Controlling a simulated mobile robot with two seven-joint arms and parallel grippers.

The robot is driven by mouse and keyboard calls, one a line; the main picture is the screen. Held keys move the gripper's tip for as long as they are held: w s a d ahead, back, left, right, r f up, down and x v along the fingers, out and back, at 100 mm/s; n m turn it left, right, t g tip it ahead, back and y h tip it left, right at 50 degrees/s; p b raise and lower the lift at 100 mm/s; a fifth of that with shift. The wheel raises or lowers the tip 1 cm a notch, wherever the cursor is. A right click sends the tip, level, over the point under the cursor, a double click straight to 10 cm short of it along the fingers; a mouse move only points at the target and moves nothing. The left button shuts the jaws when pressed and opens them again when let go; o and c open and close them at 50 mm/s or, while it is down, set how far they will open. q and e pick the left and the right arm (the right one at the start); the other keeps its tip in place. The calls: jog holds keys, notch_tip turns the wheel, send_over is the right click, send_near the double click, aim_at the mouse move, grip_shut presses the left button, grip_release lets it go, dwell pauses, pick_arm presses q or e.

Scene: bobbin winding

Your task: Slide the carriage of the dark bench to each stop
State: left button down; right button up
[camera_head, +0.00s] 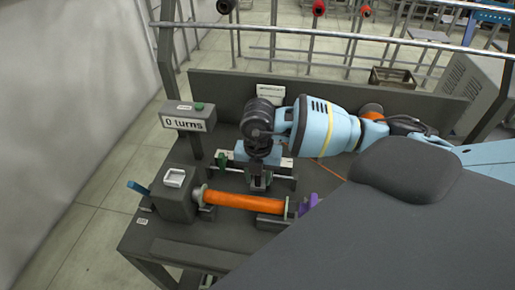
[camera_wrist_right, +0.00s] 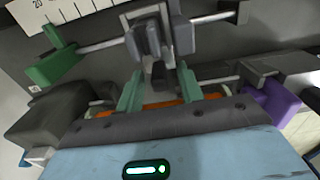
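The dark bench (camera_head: 160,237) carries a rail with a grey carriage (camera_head: 260,181); the carriage also shows in the right wrist view (camera_wrist_right: 150,38). A green piece (camera_head: 222,160) sits at the rail's left end, seen in the wrist view too (camera_wrist_right: 55,68). My right gripper (camera_head: 258,165) points down over the carriage; its green-tinted fingers (camera_wrist_right: 160,78) are apart, with the carriage's grey upright just beyond and between them. I cannot tell whether they touch it. The arm hides part of the rail. My left gripper is not in view.
An orange bobbin (camera_head: 245,201) lies in front of the rail, between a grey head block (camera_head: 174,207) and a support with a purple lever (camera_head: 308,203). A display (camera_head: 188,122) reads "0 turns". A scale strip (camera_wrist_right: 55,15) runs behind the rail.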

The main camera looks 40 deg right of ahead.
jog(key=shift+r, duration=3.9)
